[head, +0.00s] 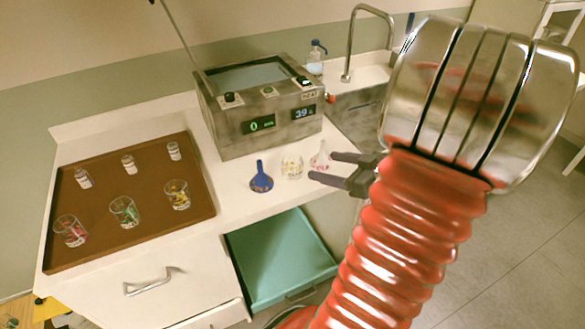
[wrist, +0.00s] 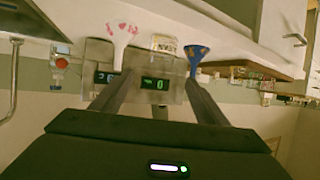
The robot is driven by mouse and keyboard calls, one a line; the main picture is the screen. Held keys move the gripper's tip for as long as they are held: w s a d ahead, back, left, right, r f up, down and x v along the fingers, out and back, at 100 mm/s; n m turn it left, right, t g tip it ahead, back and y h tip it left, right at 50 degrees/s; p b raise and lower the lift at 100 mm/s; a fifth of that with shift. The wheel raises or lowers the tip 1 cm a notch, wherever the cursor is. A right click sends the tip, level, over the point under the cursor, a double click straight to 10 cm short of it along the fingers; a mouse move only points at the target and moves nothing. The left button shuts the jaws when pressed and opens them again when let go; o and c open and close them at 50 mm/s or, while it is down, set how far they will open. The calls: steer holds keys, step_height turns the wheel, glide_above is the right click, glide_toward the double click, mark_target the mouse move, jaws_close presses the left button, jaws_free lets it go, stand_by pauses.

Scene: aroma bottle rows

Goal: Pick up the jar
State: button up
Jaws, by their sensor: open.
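A small clear jar with yellow markings (head: 292,167) stands on the white counter, between a blue funnel (head: 261,178) and a white funnel with pink marks (head: 320,158). My gripper (head: 322,166) is open and empty, just right of the white funnel in the head view, pointing left towards the row. In the wrist view the jar (wrist: 164,43) shows beyond and between my two fingers (wrist: 159,78). The white funnel (wrist: 122,42) appears past the left finger and the blue funnel (wrist: 195,58) past the right one. My fingers do not touch the jar.
A grey heating box with displays (head: 262,110) stands behind the jar. A brown tray (head: 150,222) at left holds three glasses and three small bottles. An open teal drawer (head: 280,265) lies below the counter. A sink with a tap (head: 350,45) is at the back.

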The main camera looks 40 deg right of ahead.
glide_toward(286, 158)
steer(key=shift+x, duration=0.95)
steer(key=shift+d, duration=0.1)
steer(key=shift+x, duration=2.65)
steer(key=shift+c, duration=0.5)
steer(key=shift+s, duration=0.1)
steer(key=c, duration=1.1)
